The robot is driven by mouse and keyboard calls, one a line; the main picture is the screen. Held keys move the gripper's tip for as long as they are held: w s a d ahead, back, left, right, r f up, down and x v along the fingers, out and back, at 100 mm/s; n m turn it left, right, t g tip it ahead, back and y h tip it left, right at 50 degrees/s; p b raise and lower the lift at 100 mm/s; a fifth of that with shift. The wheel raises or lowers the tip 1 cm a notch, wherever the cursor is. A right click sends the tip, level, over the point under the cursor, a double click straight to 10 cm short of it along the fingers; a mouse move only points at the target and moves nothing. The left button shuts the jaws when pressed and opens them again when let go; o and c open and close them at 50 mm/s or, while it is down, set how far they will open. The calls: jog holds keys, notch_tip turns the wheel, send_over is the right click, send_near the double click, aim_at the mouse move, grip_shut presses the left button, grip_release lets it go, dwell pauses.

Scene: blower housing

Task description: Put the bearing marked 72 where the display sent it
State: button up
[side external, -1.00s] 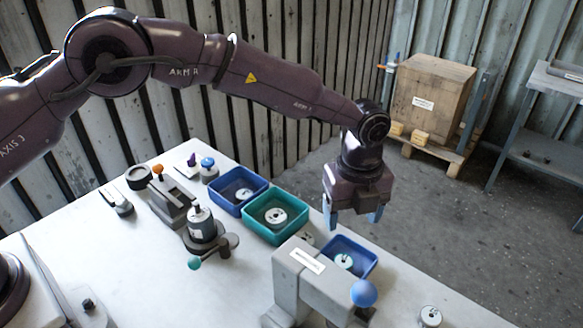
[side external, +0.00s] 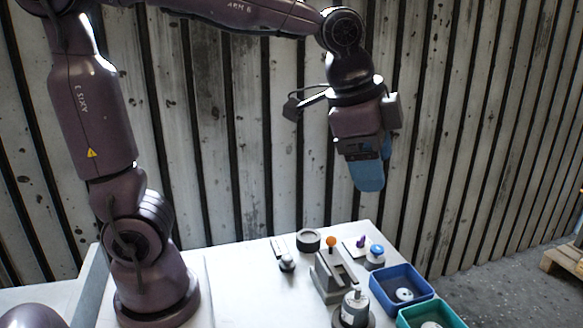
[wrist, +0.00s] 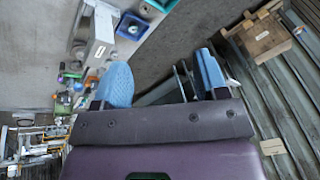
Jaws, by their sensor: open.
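My gripper (side external: 374,168) has blue fingers and hangs high above the back of the table, empty. In the wrist view its two fingers (wrist: 161,80) stand wide apart with nothing between them. A pale round bearing (side external: 403,294) lies in a blue tray (side external: 384,290) at the right of the table. Another pale round part (side external: 430,325) shows in a teal tray (side external: 452,318), cut by the lower edge. The wrist view shows a blue tray (wrist: 124,33) with a round part in it. No marking is readable on any bearing, and no display is recognisable.
A grey fixture with an orange knob (side external: 331,242), a dark ring (side external: 308,240), a blue-topped button (side external: 376,250) and a cylinder on a base (side external: 355,307) stand on the white table (side external: 235,285). A corrugated wall is behind. A wooden crate (wrist: 263,35) stands beyond the table.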

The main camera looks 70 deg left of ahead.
jog(key=s+a+f+n+t, duration=0.1)
jog(key=s+a+f+n, duration=0.1)
jog(key=s+a+n, duration=0.2)
jog(key=s+n, duration=0.3)
jog(key=s, duration=0.4)
jog(key=shift+s+a+n+t, duration=0.3)
jog(key=shift+a+n, duration=0.1)
dwell(0.4)
